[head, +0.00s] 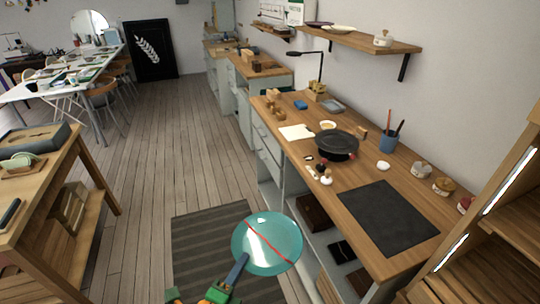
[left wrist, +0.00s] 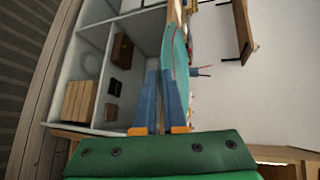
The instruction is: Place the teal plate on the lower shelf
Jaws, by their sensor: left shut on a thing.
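The teal plate (head: 283,238), round and glossy with a red seam across it, is in front of me at the lower middle of the head view. My left gripper (head: 241,262) is shut on its near edge and holds it in the air, above the striped mat. In the left wrist view the plate (left wrist: 180,50) shows nearly edge-on between the blue fingers (left wrist: 161,85). My right gripper is not in view. A wooden shelf unit (head: 495,237) with lit strips stands at the right edge; I cannot tell which board is the lower shelf.
A long workbench (head: 345,190) runs along the right wall, with a dark mat (head: 388,217), a black round turntable (head: 337,143) and small pots. Its open cubbies lie beside the plate. A wall shelf (head: 350,40) hangs above. The wooden floor (head: 165,170) is clear left of the bench.

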